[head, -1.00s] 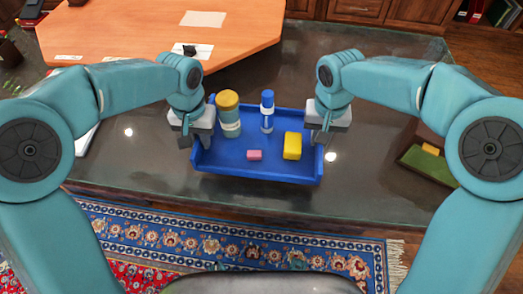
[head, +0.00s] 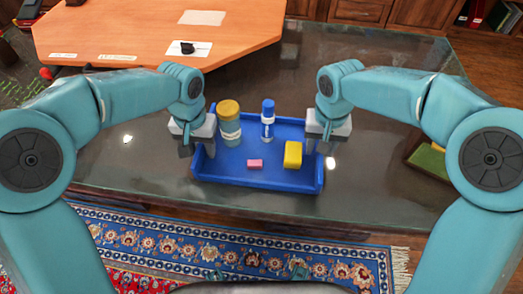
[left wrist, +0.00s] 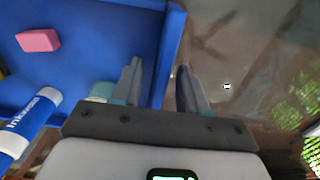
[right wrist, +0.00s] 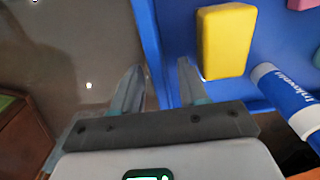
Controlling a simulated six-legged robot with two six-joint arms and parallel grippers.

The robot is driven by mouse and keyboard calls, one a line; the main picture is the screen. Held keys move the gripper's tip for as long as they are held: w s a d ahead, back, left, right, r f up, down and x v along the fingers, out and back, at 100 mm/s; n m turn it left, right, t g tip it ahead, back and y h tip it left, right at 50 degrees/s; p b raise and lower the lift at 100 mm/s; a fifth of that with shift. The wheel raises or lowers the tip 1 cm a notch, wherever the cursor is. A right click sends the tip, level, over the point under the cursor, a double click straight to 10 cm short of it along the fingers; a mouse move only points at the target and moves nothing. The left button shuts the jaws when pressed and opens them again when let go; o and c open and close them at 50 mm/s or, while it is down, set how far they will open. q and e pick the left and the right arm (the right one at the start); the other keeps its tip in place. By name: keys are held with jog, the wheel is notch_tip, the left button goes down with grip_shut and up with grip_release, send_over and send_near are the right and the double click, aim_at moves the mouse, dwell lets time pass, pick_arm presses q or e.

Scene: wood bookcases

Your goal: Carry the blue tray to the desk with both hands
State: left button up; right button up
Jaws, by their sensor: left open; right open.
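The blue tray (head: 225,170) sits on the dark glossy table (head: 385,190). It holds a yellow-lidded jar (head: 229,122), a blue-and-white tube (head: 268,118), a yellow block (head: 293,154) and a pink block (head: 255,164). My left gripper (head: 197,149) is open at the tray's left wall; in the left wrist view its fingers (left wrist: 158,88) stand on either side of the wall. My right gripper (head: 320,148) is open at the right wall; its fingers (right wrist: 160,88) also straddle the wall. The orange-topped desk (head: 110,32) lies behind, at the upper left.
A brown box with a green inside (head: 428,160) stands on the table at the right. A dark item on a white card (head: 188,48) lies on the desk. A patterned rug (head: 230,240) covers the floor in front. Wooden cabinets (head: 345,12) stand at the back.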

pick_arm(q)
notch_tip(320, 180, up, 12)
pick_arm(e)
notch_tip(320, 180, up, 12)
dwell(0.6)
dwell(0.5)
